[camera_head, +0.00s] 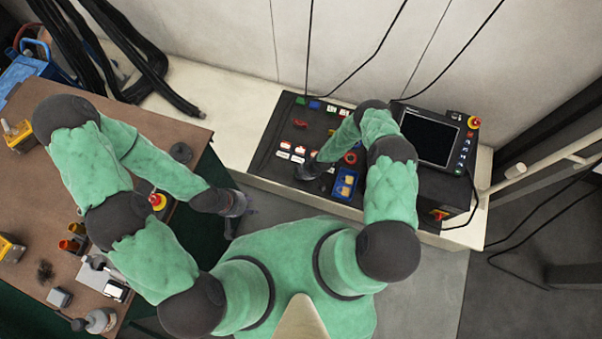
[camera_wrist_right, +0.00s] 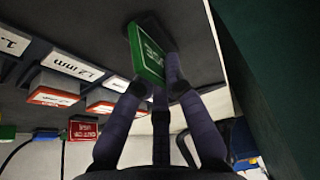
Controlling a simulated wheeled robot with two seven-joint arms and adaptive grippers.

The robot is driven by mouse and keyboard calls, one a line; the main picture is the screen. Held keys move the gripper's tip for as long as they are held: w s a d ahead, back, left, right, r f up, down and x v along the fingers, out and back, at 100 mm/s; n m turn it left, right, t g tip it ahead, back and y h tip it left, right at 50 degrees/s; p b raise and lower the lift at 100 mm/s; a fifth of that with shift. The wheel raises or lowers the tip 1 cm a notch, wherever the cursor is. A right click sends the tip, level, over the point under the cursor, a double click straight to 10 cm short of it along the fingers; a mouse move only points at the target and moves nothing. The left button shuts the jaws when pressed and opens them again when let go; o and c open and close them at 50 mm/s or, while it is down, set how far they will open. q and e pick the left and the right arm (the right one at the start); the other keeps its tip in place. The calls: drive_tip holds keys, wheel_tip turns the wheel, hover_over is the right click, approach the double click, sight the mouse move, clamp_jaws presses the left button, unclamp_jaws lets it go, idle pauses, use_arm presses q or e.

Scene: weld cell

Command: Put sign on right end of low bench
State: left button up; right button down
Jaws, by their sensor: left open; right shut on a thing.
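A small green sign with white lettering (camera_wrist_right: 147,53) is at my right fingertips in the wrist view, close to the dark mat. My right gripper (camera_wrist_right: 157,82) is shut on it. In the head view my right gripper (camera_head: 303,172) is low over the front of the dark mat, and the sign in it cannot be made out. The low bench (camera_head: 228,125) is the long cream one along the wall. My left gripper (camera_head: 237,212) is open and empty beside the brown table's right edge, in front of the bench.
The dark mat (camera_head: 268,150) carries several white, red, green and blue signs. A blue tray (camera_head: 345,185) is right of my right gripper. A control panel with a screen (camera_head: 428,137) stands on the bench's right part.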

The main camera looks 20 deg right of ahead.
drive_tip(key=c, duration=1.3)
unclamp_jaws()
drive_tip(key=shift+f, duration=0.1)
drive_tip(key=shift+r+p, duration=0.25)
drive_tip(key=shift+p, duration=0.05)
drive_tip(key=p+v, duration=0.4)
drive_tip(key=v, duration=0.8)
drive_tip(key=s+a+r+m+g, duration=0.1)
drive_tip(key=s+a+r+m, duration=0.2)
drive_tip(key=s+r+m, duration=0.3)
drive_tip(key=s+a+r+m+g, duration=0.1)
drive_tip(key=s+a+r+m, duration=0.2)
drive_tip(key=s+r+m, duration=0.4)
wheel_tip(320, 180, up, 7)
drive_tip(key=shift+s+a+r+m, duration=0.15)
drive_tip(key=shift+s+a+m, duration=0.15)
drive_tip(key=shift+s+a, duration=0.05)
